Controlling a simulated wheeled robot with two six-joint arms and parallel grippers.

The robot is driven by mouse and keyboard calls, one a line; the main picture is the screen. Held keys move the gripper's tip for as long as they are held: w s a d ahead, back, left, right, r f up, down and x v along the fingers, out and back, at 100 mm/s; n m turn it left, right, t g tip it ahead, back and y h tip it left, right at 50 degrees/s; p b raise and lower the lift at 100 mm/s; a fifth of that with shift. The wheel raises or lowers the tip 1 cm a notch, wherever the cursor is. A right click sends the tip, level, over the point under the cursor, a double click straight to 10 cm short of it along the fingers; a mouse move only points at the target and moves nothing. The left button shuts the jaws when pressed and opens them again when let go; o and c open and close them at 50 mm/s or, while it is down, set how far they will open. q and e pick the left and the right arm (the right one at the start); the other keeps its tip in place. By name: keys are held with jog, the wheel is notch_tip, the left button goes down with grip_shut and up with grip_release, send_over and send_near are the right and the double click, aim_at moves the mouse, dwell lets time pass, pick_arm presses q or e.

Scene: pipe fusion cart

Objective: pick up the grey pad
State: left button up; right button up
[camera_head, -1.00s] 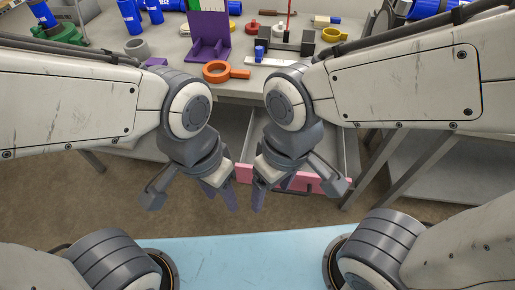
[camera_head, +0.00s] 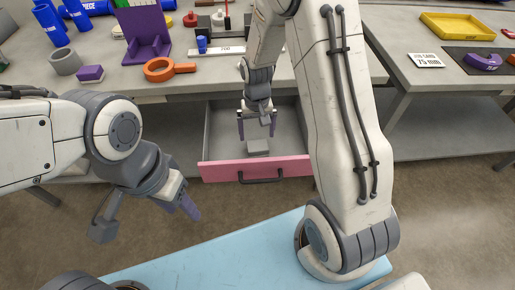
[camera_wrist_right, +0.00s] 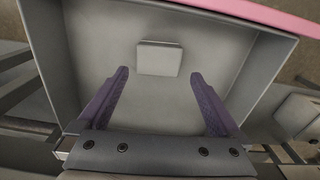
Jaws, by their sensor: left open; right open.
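The grey pad (camera_head: 257,147) is a small light-grey block lying on the floor of the open drawer (camera_head: 222,135), near its pink front. In the right wrist view the grey pad (camera_wrist_right: 159,58) lies beyond the fingertips, roughly between their lines. My right gripper (camera_head: 257,127) is open and points down into the drawer, just behind and above the pad. Its two purple fingers (camera_wrist_right: 160,80) are apart with nothing between them. My left gripper (camera_head: 170,215) is open and empty, in front of the bench at the left, away from the drawer.
The pink drawer front (camera_head: 258,168) with a dark handle and the drawer walls surround the pad. The bench top above holds an orange ring (camera_head: 158,70), a purple bracket (camera_head: 145,35) and a grey ring (camera_head: 66,62). A yellow tray (camera_head: 457,25) stands at the right.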

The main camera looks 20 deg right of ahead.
aim_at(258, 145)
jog(key=shift+d+f, duration=0.1)
jog(key=shift+f, duration=3.5)
jog(key=c, duration=1.1)
jog(key=shift+r, duration=5)
